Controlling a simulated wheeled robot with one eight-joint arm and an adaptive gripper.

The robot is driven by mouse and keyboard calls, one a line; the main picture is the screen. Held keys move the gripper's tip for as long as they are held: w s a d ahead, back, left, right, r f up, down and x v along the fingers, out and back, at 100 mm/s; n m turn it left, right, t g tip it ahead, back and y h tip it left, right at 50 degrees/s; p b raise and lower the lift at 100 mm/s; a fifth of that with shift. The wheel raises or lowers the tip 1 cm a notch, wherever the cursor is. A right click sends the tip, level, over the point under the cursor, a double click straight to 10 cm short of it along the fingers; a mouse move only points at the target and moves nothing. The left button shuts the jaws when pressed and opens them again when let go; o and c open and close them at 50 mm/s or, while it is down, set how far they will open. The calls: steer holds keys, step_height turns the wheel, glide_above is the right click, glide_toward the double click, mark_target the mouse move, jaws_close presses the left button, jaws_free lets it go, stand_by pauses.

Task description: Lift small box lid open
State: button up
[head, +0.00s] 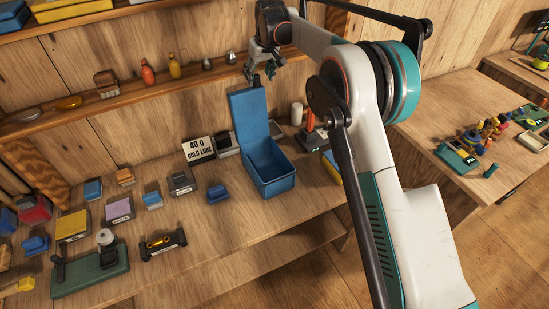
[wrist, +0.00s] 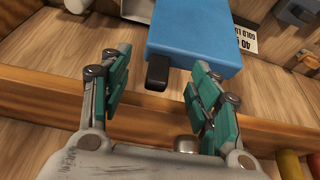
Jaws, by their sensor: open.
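The small blue box (head: 268,175) stands on the wooden bench in the head view. Its blue lid (head: 249,114) stands raised, about upright at the box's back edge, and the inside of the box shows. In the wrist view the lid (wrist: 195,42) fills the upper middle, with a dark tab (wrist: 157,72) on its near edge. My gripper (head: 262,77) is just above the lid's top edge. In the wrist view my gripper (wrist: 157,85) is open, its teal-padded fingers on either side of the tab, with gaps between. Nothing is held.
A sign reading "40 g gold lure" (head: 199,149) and a grey scale (head: 228,143) are left of the box. Several small boxes cover the bench's left. A wall shelf (head: 130,93) with lures runs close behind my gripper. Bench space in front of the blue box is clear.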

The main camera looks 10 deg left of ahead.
steer(key=p+v, duration=0.1)
steer(key=v, duration=0.4)
stand_by(0.6)
